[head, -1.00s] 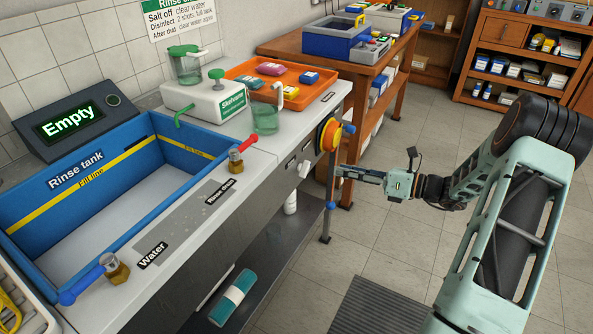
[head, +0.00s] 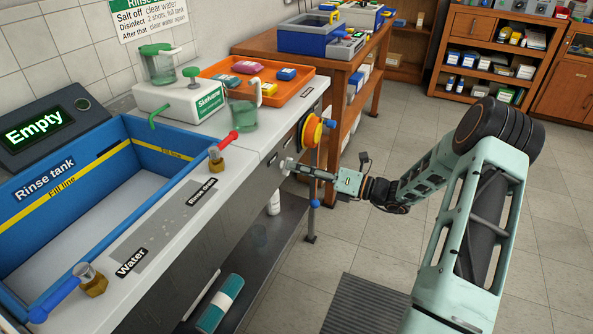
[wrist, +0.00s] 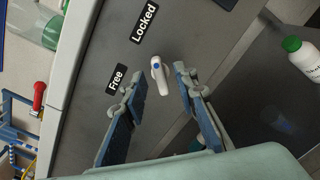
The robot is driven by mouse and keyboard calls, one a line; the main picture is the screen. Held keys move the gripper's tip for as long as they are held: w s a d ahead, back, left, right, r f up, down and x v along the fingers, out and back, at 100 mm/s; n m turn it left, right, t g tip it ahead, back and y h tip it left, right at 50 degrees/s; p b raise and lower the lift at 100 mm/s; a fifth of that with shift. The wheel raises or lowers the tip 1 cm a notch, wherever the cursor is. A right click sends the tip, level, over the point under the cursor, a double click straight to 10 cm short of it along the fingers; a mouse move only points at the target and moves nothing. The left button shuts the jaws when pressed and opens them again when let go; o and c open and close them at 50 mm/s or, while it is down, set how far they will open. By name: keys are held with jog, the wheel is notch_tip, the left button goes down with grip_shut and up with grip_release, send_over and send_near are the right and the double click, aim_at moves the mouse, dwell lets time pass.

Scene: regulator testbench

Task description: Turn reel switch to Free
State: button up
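The reel switch (wrist: 160,76) is a white lever with a blue dot, on the grey bench front in the wrist view. Its handle points down in that picture, away from the "Locked" label (wrist: 145,22); the "Free" label (wrist: 117,79) is to its left. My gripper (wrist: 161,82) is open, with one finger on each side of the lever. I cannot tell whether either finger touches it. In the head view my gripper (head: 288,167) is at the bench front, below and left of the yellow-orange hose reel (head: 312,131); the switch is hidden there.
The bench top carries a blue rinse tank (head: 60,215), an orange tray (head: 300,87) and a red-handled tap (head: 216,158). A white bottle with a green cap (wrist: 305,62) stands under the bench. The floor to the right is open.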

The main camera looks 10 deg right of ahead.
jog(key=shift+w+a, duration=0.25)
jog(key=shift+a, duration=0.1)
jog(key=shift+c, duration=0.4)
grip_shut()
jog(key=shift+n, duration=0.3)
jog(key=n, duration=0.5)
jog(key=n+b, duration=0.1)
jog(key=n, duration=1.1)
jog(key=shift+s+a+b, duration=0.1)
jog(key=shift+s+b, duration=0.15)
jog(key=shift+b, duration=0.15)
jog(key=shift+n, duration=0.3)
